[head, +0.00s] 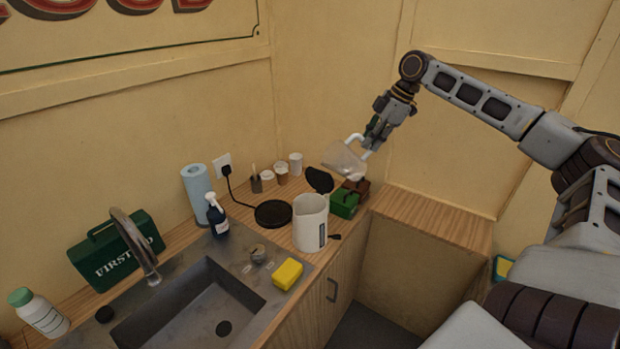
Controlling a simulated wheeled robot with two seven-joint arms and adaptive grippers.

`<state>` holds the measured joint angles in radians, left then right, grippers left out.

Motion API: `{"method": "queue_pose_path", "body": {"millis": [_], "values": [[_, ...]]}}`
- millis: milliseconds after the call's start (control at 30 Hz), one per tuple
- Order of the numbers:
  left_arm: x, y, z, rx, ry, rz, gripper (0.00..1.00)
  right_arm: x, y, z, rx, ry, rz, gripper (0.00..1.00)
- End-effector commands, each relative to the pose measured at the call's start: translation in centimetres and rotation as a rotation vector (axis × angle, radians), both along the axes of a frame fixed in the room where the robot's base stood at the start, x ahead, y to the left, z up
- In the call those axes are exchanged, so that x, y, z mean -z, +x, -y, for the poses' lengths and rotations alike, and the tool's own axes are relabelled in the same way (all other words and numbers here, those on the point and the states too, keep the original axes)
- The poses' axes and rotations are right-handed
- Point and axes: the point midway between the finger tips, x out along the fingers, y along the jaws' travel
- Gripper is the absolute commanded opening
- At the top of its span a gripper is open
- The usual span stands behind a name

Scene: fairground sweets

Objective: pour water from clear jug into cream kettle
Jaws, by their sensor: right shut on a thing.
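The cream kettle (309,226) stands upright on the wooden counter right of the sink. Its dark lid (319,180) is raised at the back, so its top is open. My right gripper (369,149) is shut on the clear jug (342,159), at its pale handle. The jug is held in the air above and to the right of the kettle, apart from it, and looks tilted to the left. I cannot make out water in the jug or inside the kettle. My left gripper is not in view.
A black round base (273,213) lies behind the kettle's left side. Green and brown boxes (345,202) stand right of it. The right counter (435,221) is clear.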

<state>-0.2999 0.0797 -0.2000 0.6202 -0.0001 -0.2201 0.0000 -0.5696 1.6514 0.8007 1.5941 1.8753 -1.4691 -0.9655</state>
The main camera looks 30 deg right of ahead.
Motion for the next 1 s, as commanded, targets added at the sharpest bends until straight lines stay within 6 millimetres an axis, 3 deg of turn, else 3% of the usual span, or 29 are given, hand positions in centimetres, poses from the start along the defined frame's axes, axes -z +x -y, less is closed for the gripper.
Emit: {"method": "queue_pose_path", "body": {"millis": [633, 1000], "values": [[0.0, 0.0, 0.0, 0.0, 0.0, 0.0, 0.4, 0.2, -0.1, 0.2, 0.0, 0.023, 0.011, 0.0], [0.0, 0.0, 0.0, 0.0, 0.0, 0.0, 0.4, 1.5, -0.4, 0.9, 0.002, 0.102, 0.044, 0.0]]}}
